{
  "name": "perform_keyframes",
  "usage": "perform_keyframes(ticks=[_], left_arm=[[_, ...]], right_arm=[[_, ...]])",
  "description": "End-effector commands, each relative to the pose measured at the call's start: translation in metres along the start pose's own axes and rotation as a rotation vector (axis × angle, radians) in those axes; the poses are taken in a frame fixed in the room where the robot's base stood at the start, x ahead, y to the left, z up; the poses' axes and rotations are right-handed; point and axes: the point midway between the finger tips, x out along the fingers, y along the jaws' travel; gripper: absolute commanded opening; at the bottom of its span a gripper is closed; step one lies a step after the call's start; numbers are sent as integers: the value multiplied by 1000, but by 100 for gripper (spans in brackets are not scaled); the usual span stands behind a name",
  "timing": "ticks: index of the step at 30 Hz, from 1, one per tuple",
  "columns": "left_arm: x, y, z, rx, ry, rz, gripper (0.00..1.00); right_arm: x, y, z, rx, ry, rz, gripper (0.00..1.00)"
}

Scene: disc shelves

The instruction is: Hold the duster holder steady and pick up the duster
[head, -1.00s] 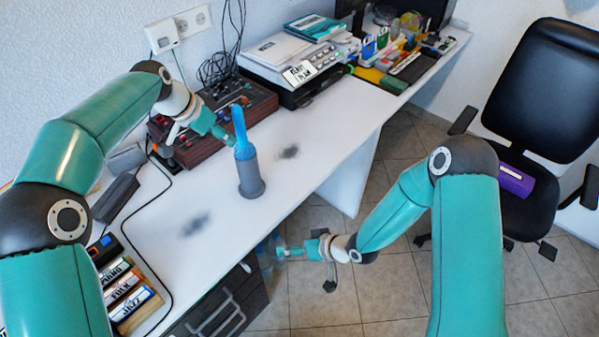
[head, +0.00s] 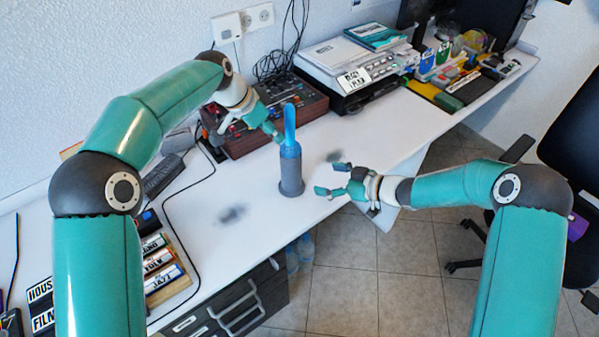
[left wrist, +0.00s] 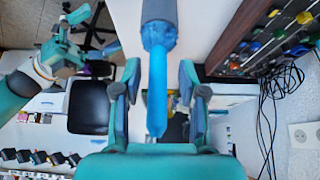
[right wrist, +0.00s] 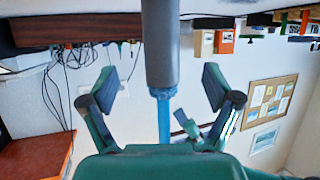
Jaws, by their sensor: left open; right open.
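The blue duster (head: 289,128) stands upright in the grey cylindrical holder (head: 291,174) on the white desk. My left gripper (head: 277,138) is close to the duster's upper part, on its left. In the left wrist view the blue duster (left wrist: 157,85) lies between the open fingers (left wrist: 159,82), apart from both. My right gripper (head: 326,180) is open to the right of the holder, at about its height. In the right wrist view the grey holder (right wrist: 160,45) lies between the open fingers (right wrist: 160,88), and I see no contact.
A mixer with knobs (head: 265,120) stands behind the left gripper. A printer-like device (head: 350,75) is at the back. A cassette rack (head: 165,275) and a black cable lie at the left front. The desk around the holder is clear.

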Motion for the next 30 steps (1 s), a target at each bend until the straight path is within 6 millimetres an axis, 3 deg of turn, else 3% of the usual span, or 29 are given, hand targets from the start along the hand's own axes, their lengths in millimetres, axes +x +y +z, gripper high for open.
perform_keyframes(ticks=[12,18,24,30], left_arm=[[0,0,0,0,0,0,42],[0,0,0,1,0,0,42],[0,0,0,1,0,0,42],[0,0,-1,1,0,0,42]], right_arm=[[85,-2,0,-1,0,-2,89],[115,-1,1,1,-1,-1,89],[130,0,0,2,0,0,89],[132,0,0,2,0,1,89]])
